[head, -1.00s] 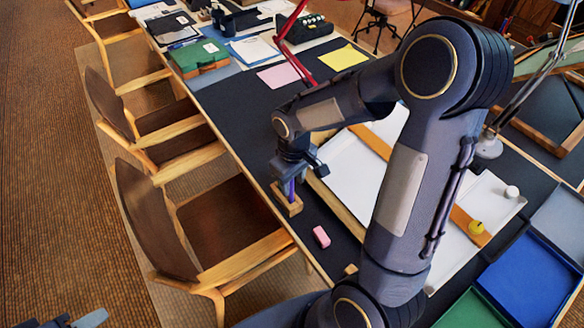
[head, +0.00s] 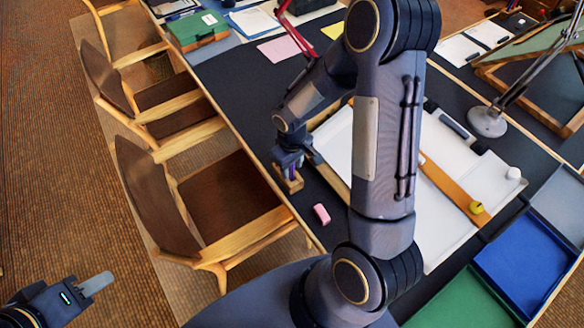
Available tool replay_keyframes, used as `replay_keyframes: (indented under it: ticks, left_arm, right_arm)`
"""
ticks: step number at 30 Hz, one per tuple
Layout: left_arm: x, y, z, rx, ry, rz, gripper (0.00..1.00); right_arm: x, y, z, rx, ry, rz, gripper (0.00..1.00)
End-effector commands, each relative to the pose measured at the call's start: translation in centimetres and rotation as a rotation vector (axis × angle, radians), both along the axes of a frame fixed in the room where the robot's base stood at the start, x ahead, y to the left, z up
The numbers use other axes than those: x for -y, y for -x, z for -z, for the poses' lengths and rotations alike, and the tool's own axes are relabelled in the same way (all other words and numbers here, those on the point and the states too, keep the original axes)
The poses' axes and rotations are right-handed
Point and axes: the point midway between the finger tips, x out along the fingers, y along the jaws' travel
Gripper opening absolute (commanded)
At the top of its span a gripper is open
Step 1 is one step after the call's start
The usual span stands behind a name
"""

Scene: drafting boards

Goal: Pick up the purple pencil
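The purple pencil (head: 293,173) stands in a small wooden block (head: 291,185) near the left edge of the dark table. Only a little purple shows, at the fingers of my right gripper (head: 289,170). That gripper points down, right over the block, with its fingers at the pencil. Whether they are closed on it I cannot tell. My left gripper (head: 92,284) is at the bottom left, over the floor and away from the table. One grey finger shows clearly and its opening is hard to judge.
A pink eraser (head: 321,214) lies close to the block. Blue (head: 530,270) and green (head: 465,305) trays stand lower right. Wooden chairs (head: 225,210) line the table's left edge.

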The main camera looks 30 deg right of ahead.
Motion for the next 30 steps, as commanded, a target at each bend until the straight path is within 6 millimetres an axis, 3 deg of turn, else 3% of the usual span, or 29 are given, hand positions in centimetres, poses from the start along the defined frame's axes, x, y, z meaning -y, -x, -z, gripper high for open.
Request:
replay_keyframes:
  ticks: [5,15,25,30]
  left_arm:
    - [0.0,0.0,0.0,0.000,0.000,0.000,0.36]
    - [0.0,0.0,0.0,0.000,0.000,0.000,0.36]
    - [0.0,0.0,0.0,0.000,0.000,0.000,0.36]
    - [0.0,0.0,0.0,0.000,0.000,0.000,0.36]
  right_arm:
    - [0.0,0.0,0.0,0.001,0.000,0.000,0.39]
    - [0.0,0.0,0.0,0.001,0.000,0.000,0.00]
    - [0.0,0.0,-0.1,0.001,0.001,0.000,0.00]
    - [0.0,-0.1,-1.1,0.005,0.001,0.000,0.00]
